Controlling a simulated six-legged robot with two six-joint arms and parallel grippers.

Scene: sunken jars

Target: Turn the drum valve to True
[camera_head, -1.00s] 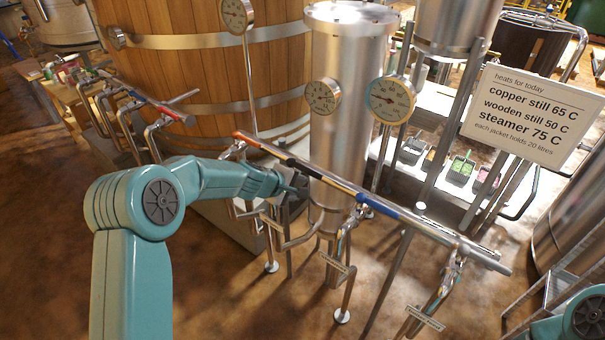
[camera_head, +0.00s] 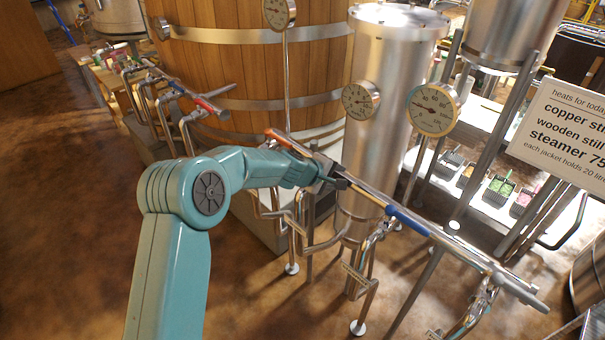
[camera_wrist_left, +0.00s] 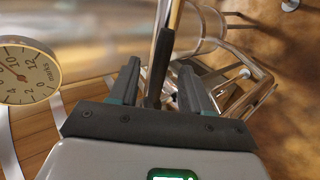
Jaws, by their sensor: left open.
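A long metal pipe (camera_head: 470,246) runs slantwise across the front, with orange, black and blue handles on it. My left gripper (camera_head: 338,181) is at the black handle. In the left wrist view my left gripper (camera_wrist_left: 159,84) is open, with a finger on each side of the black handle (camera_wrist_left: 161,55). I cannot tell whether the fingers touch it. The blue handle (camera_head: 408,221) lies farther right on the pipe, and the orange handle (camera_head: 286,144) is left of my gripper. I cannot tell which handle is the drum valve; the small tags are unreadable. My right gripper is not in view.
A wooden vat (camera_head: 240,70) and a steel column (camera_head: 395,100) with dial gauges (camera_head: 434,109) stand close behind the pipe. Bent pipes (camera_head: 365,270) hang below it. A heats sign (camera_head: 560,135) stands at right. Floor (camera_head: 70,200) at left is clear.

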